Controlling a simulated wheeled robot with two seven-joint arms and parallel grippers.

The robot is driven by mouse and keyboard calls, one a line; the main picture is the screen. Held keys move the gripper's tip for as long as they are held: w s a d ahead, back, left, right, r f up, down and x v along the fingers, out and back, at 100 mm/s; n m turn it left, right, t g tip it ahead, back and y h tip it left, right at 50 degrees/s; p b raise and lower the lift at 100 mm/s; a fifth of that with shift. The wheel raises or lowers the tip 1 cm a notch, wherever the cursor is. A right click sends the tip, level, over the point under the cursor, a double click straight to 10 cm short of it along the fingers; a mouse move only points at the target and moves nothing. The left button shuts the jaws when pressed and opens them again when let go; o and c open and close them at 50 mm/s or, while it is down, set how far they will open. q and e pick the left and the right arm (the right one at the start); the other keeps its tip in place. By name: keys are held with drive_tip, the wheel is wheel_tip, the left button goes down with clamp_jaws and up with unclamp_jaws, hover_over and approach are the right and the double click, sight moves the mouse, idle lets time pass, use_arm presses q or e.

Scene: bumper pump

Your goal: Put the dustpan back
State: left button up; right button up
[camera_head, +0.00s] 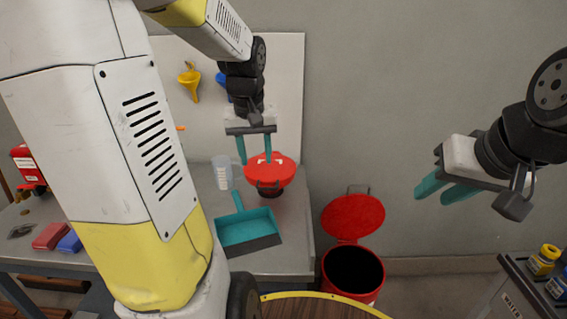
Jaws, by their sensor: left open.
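The teal dustpan (248,228) lies on the grey workbench near its front right part. Its pan faces up with a dark front edge, and its handle points to the back left. My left gripper (254,163) is open, with its teal fingers pointing down. It is behind the dustpan, in front of or above a red round lidded object (270,172); I cannot tell whether it touches it. My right gripper (446,190) is far to the right, away from the bench, fingers pointing left. Nothing shows in it, and its opening is unclear.
Clear stacked cups (222,172) stand behind the dustpan. A red bin (352,270) stands open right of the bench. My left arm hides much of the bench.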

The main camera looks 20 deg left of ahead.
use_arm(q)
drive_tip(key=s+d+r+m+t+h, duration=0.1)
drive_tip(key=s+d+r+m, duration=0.1)
drive_tip(key=s+d, duration=0.2)
drive_tip(key=s+d+r+m+t+h, duration=0.1)
drive_tip(key=s+d+r+m+t, duration=0.1)
drive_tip(key=s, duration=0.7)
drive_tip(key=shift+s+d+r+t, duration=0.35)
drive_tip(key=shift+d+r, duration=0.4)
drive_tip(key=shift+d, duration=0.5)
